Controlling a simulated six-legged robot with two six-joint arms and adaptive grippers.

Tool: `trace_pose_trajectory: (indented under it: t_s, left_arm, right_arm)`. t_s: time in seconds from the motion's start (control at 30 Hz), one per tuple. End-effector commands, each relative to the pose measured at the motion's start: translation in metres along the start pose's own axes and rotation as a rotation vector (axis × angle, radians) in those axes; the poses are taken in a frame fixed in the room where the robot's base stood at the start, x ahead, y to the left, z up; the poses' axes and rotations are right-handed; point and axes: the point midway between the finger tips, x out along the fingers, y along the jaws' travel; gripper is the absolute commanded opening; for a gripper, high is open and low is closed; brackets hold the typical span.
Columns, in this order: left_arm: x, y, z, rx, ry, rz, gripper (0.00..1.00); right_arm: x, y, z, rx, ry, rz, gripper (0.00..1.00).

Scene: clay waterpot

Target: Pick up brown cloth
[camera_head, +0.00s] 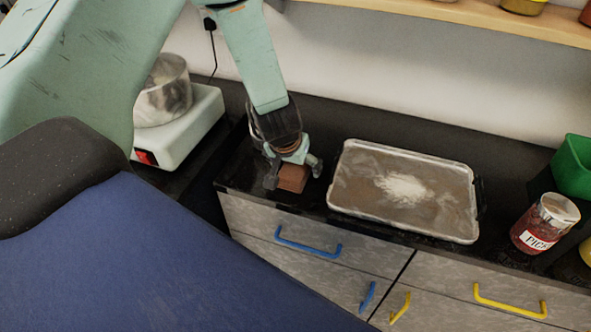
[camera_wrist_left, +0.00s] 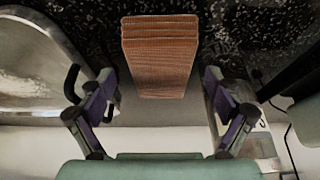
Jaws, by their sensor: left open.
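The brown cloth (camera_head: 292,178) is a small folded block on the dark countertop, left of the tray in the head view. In the left wrist view the cloth (camera_wrist_left: 160,58) shows as an orange-brown stack of folded layers with a woven texture. My left gripper (camera_head: 293,172) is over the cloth, pointing down, with a finger on either side of it. In the left wrist view the fingers of my left gripper (camera_wrist_left: 160,95) are spread wide, with gaps between them and the cloth. My right gripper is not in view.
A metal tray (camera_head: 345,200) with white powder lies just right of the cloth. A white appliance (camera_head: 190,130) with a metal pot (camera_head: 163,95) stands at left. A red labelled can (camera_head: 543,225) and a green container (camera_head: 574,165) stand at right. Drawers with blue and yellow handles are below.

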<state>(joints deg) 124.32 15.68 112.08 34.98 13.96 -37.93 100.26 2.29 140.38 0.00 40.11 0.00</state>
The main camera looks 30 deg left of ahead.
Motion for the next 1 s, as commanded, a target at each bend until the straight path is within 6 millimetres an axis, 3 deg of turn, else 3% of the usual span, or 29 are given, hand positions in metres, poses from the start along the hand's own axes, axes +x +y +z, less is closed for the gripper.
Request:
trace_pose_trajectory:
  t_s: [0.7,1.0]
  left_arm:
    - [0.0000,0.0000,0.0002,0.000,0.000,0.000,0.33]
    - [-0.0016,0.0000,-0.0008,-0.001,0.000,0.000,0.32]
  right_arm:
    - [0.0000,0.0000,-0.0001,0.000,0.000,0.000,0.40]
    - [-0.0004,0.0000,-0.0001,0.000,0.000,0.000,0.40]
